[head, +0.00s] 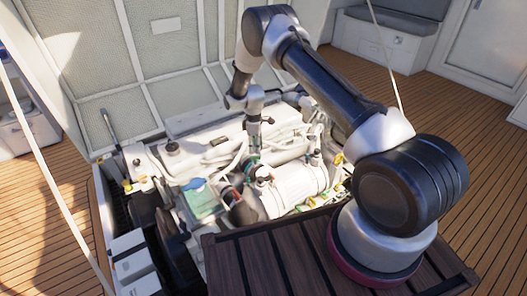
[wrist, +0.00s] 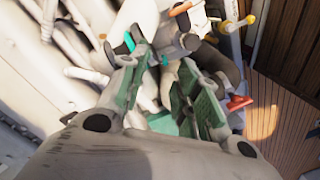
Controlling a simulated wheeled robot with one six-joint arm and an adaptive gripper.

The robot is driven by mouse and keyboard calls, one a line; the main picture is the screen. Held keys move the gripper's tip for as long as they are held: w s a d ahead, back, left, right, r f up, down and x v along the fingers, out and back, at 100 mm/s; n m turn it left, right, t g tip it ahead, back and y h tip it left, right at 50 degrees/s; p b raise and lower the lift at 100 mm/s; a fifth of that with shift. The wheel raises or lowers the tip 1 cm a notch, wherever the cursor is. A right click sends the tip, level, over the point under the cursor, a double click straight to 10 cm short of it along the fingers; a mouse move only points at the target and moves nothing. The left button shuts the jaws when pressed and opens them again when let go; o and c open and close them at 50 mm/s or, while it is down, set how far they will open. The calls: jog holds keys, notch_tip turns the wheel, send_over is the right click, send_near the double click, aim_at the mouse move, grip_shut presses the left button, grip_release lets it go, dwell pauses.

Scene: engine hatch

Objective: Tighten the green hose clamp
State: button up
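My gripper (wrist: 168,66) is open in the wrist view, its two green-padded fingers spread apart with nothing clearly held between them. A small teal-green piece (wrist: 130,41), which looks like part of the green hose clamp, shows just beyond the left fingertip. I cannot tell whether they touch. The rest of the clamp is hidden or too small to make out. In the head view my gripper (head: 253,146) points down into the engine bay, above the white engine (head: 294,186). The clamp is not clear there.
Pale pipes crowd the left of the wrist view. A red-handled lever (wrist: 239,102) stands right of the right finger, and a yellow-ended part (wrist: 246,20) lies farther off. The raised hatch (head: 160,60) stands behind the engine. A slatted wooden surface (head: 255,262) lies in front.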

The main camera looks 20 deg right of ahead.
aim_at(255, 160)
jog(key=shift+w+d+r+n+t, duration=0.1)
jog(key=shift+w+n+t, duration=0.1)
jog(key=shift+w, duration=0.25)
jog(key=shift+w+d+r+n+t, duration=0.1)
jog(key=shift+w+n, duration=0.1)
jog(key=shift+w, duration=0.2)
jog(key=shift+w+a+n, duration=0.1)
jog(key=shift+w+n, duration=0.2)
jog(key=shift+n, duration=0.4)
notch_tip(255, 160, down, 8)
jog(key=shift+r, duration=0.1)
jog(key=shift+c, duration=0.5)
grip_shut()
